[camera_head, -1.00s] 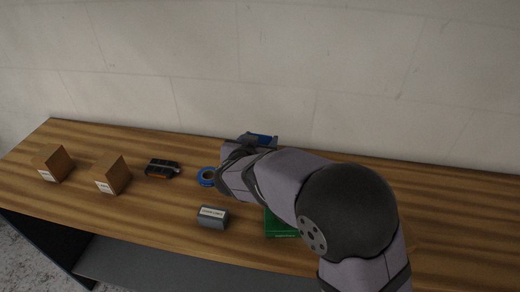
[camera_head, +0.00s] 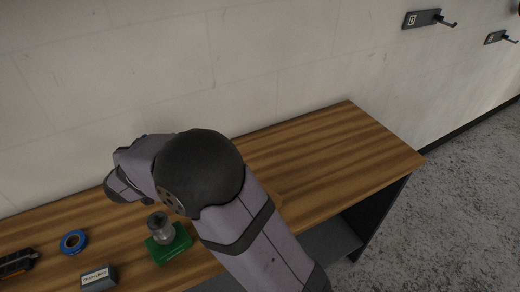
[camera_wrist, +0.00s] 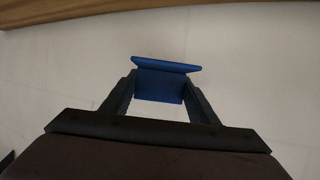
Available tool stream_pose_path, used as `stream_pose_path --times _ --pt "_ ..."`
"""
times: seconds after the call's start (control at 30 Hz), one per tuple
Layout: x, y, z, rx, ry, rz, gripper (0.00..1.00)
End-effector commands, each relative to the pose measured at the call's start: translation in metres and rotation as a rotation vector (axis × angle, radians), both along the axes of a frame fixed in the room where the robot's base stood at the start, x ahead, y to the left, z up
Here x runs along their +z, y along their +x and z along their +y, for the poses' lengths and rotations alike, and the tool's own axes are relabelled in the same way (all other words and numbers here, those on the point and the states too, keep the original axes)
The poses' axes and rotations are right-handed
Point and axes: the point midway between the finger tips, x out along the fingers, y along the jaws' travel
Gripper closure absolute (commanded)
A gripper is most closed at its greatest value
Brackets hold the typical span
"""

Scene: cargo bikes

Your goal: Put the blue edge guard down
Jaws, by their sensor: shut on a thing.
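The blue edge guard (camera_wrist: 160,82) is between the two dark fingers of my gripper (camera_wrist: 160,92) in the wrist view. It is an angled blue piece, with a flange across its top and a flat face below. My gripper is shut on it. Behind it in that view is the pale wall, with a strip of wood at the top edge. In the head view my arm hides the guard and the fingers; the wrist is near the wall at the back of the wooden bench (camera_head: 320,160).
A blue tape roll (camera_head: 73,242), a grey labelled box (camera_head: 98,278), a black pedal-like part (camera_head: 16,262) and a green box (camera_head: 168,244) with a clear-grey object (camera_head: 160,226) on it stand at left. The bench's right part is bare. Wall hooks (camera_head: 430,19) are at upper right.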

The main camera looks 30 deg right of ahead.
Motion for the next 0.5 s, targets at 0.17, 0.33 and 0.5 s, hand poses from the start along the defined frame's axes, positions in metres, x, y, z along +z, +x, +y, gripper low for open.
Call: stream_pose_path --times 0.17,0.33,0.5 --pt "0.001 0.009 -0.072 -0.156 0.0 0.002 0.67" --pt "-0.004 0.01 -0.133 -0.289 -0.002 0.007 0.67" --pt "-0.009 0.005 -0.193 -0.421 -0.005 0.01 0.67"
